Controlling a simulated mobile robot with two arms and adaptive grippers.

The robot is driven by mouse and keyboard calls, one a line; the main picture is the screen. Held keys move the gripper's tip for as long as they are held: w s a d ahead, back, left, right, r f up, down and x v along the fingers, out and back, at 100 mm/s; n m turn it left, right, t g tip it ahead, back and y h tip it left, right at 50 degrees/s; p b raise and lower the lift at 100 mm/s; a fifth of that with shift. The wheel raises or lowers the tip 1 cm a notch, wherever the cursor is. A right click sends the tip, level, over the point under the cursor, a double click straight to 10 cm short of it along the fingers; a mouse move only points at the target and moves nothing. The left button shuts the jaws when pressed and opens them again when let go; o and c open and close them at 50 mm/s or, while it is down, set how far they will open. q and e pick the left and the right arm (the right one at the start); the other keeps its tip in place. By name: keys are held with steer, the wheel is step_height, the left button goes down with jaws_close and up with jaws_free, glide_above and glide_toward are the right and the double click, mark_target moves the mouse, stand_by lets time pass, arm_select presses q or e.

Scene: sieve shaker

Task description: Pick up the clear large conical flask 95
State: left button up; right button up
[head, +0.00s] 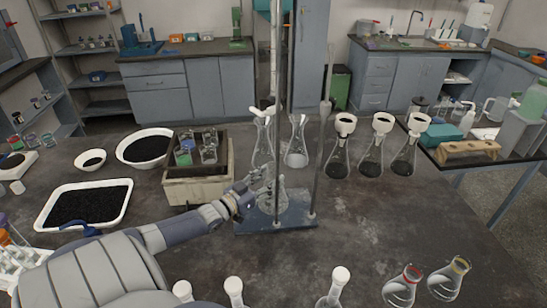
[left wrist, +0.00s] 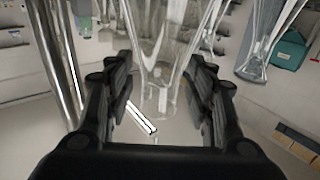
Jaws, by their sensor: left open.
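Clear glass conical flasks stand at the middle of the bench. One flask (head: 274,199) is on the blue base plate of a metal rod stand, and two more, (head: 263,150) and (head: 296,152), are behind it. My left gripper (head: 258,182) is beside the stand, at the near flask's upper part. In the left wrist view its open fingers (left wrist: 158,88) are on either side of clear glass (left wrist: 160,65), with visible gaps. Which flask is number 95 I cannot tell; no label is readable. My right gripper is not in view.
The stand's vertical rods (head: 289,110) rise close to my gripper. Three flasks with white funnels (head: 345,120) stand to the right. A beige box (head: 197,185) holding glassware is at left, near a tray of black grains (head: 125,213).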

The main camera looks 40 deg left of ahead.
arm_select(q)
steer(key=shift+w, duration=0.3)
steer(key=shift+w+f+b, duration=0.15)
steer(key=shift+w+b, duration=0.15)
steer(key=shift+w, duration=0.05)
steer(key=w+b, duration=0.3)
steer(key=w, duration=0.1)
steer(key=shift+w+b, duration=0.4)
steer(key=shift+w, duration=0.05)
steer(key=shift+c, duration=0.4)
jaws_close()
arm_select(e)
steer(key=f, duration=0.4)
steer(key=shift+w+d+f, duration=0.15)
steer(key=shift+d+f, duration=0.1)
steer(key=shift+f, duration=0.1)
